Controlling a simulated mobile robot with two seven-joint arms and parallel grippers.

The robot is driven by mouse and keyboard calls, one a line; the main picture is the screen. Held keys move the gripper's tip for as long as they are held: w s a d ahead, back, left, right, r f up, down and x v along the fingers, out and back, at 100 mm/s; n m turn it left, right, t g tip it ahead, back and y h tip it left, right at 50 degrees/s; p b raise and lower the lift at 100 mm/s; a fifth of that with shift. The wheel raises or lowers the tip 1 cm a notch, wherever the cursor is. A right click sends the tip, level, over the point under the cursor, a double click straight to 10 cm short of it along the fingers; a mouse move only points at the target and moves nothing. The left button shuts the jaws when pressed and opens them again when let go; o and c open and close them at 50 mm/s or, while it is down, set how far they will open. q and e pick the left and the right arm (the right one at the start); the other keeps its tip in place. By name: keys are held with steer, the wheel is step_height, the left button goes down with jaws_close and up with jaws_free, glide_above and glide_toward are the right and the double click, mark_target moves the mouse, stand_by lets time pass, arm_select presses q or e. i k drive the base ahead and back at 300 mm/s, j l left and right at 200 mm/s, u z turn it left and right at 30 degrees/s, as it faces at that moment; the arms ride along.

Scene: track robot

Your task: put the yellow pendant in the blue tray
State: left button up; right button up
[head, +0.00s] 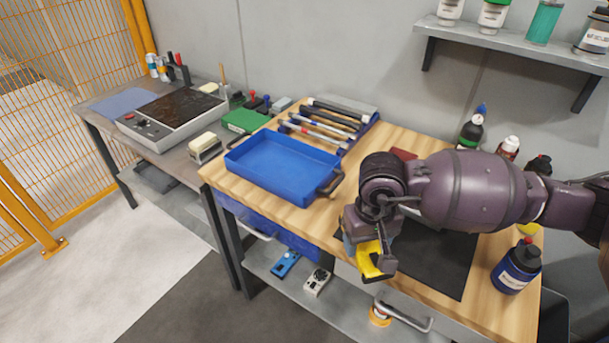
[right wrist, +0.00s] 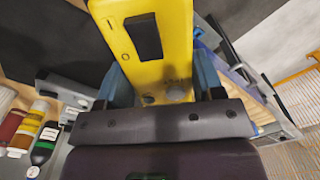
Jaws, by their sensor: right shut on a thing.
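The yellow pendant (head: 372,262) is held in my right gripper (head: 367,245), near the front edge of the wooden bench. In the right wrist view the pendant (right wrist: 175,60) shows a dark rectangular panel and small markings, with the gripper's fingers (right wrist: 160,88) on both sides of it. The blue tray (head: 282,165) lies on the bench, left of my right gripper, and is empty. It has dark handles at its ends. My left gripper is not in view.
A dark mat (head: 440,262) lies under my right arm. A blue bottle (head: 516,268) stands at the bench's right front, with more bottles at the back. Tools lie in a rack (head: 322,122) behind the tray. A lower shelf (head: 330,303) holds small devices. A wall shelf (head: 520,45) hangs above.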

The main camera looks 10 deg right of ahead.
mark_target(283, 169)
steer(key=i+j+z, duration=0.15)
steer(key=z, duration=0.2)
steer(key=i+j+z, duration=0.1)
steer(key=j+z, duration=0.25)
steer(key=i+j+z, duration=0.15)
steer(key=j, duration=0.15)
steer(key=j+z, duration=0.1)
steer(key=j, duration=0.2)
steer(key=i+j, duration=0.1)
steer(key=j, duration=0.3)
steer(key=i+j, duration=0.15)
steer(key=j, duration=0.3)
steer(key=i+j+z, duration=0.1)
steer(key=j, duration=0.3)
steer(key=i+j, duration=0.1)
steer(key=j, duration=0.3)
steer(key=i+j, duration=0.1)
steer(key=j, duration=0.35)
steer(key=z, duration=0.05)
